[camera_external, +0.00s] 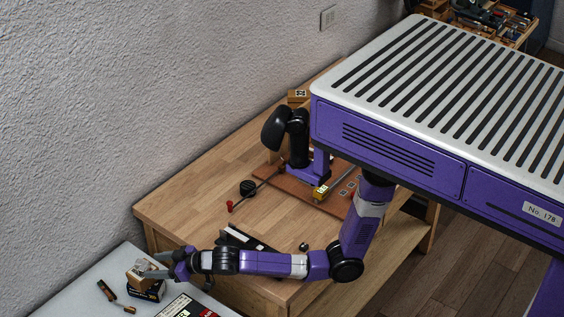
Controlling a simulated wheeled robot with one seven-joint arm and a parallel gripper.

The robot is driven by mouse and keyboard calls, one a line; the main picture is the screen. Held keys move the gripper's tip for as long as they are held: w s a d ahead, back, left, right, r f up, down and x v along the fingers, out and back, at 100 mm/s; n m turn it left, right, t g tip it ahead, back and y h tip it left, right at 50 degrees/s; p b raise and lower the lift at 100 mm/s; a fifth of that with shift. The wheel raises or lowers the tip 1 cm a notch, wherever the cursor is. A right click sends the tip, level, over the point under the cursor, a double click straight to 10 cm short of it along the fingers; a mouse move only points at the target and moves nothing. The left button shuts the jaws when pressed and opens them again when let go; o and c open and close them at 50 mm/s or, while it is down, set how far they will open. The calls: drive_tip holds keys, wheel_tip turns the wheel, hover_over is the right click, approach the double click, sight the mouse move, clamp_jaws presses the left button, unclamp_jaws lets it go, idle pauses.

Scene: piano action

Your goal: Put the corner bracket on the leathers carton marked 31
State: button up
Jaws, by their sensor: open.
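My gripper (150,270) is at the lower left, reaching left over the pale grey surface. Its jaws are open, with the fingers at a small tan carton (136,280). A small grey metallic piece (143,266) shows at the fingertips on top of this carton; it may be the corner bracket, but it is too small to be sure. I cannot tell whether the fingers touch it. No number 31 is readable on this carton. Another tan carton (298,95) with a black-and-white mark stands at the back of the wooden table; its mark is too small to read.
A dark box (152,292) stands beside the tan carton. Tools with wooden handles (116,297) and a black, white and red printed item (186,307) lie nearby. The wooden table (185,205) holds a red-brown board (305,196), a black round object (248,188) and a red piece (229,207).

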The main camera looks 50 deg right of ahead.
drive_tip(key=v, duration=0.9)
